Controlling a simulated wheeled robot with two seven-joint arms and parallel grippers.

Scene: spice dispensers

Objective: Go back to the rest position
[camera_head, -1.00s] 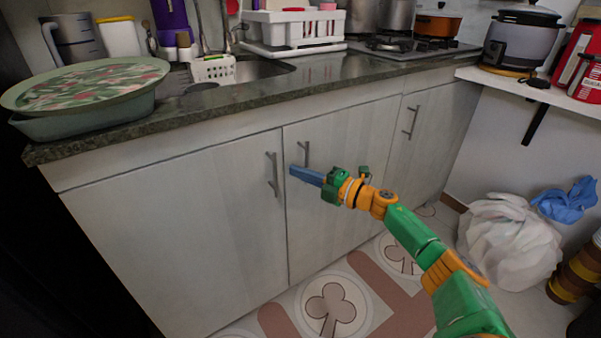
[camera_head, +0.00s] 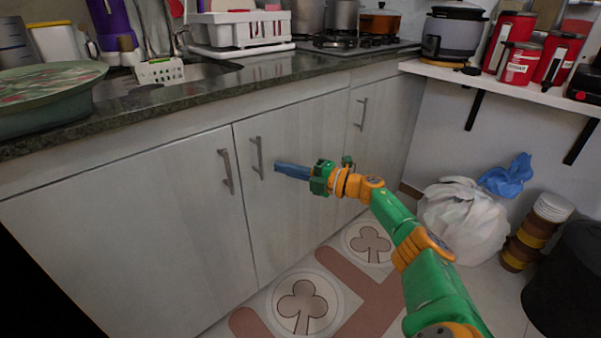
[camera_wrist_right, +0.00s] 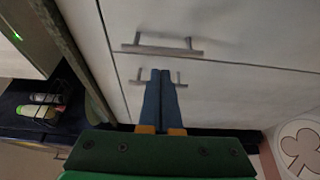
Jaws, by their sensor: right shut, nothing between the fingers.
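My right gripper (camera_head: 278,168) is shut and empty in the head view. Its blue fingers point left, in front of the pale cabinet doors below the counter, close to a vertical handle (camera_head: 257,158). In the right wrist view the two blue fingers (camera_wrist_right: 161,76) lie together with nothing between them. Their tips overlap a bar handle (camera_wrist_right: 174,79) in the picture; I cannot tell whether they touch it. My left gripper is not in view.
A dark stone counter (camera_head: 215,97) runs above the doors, with a green patterned tray (camera_head: 45,85) at left. At right are a white bag (camera_head: 462,220), a black bin (camera_head: 570,280) and a wall shelf (camera_head: 500,87) with red canisters (camera_head: 520,62). The patterned floor is clear.

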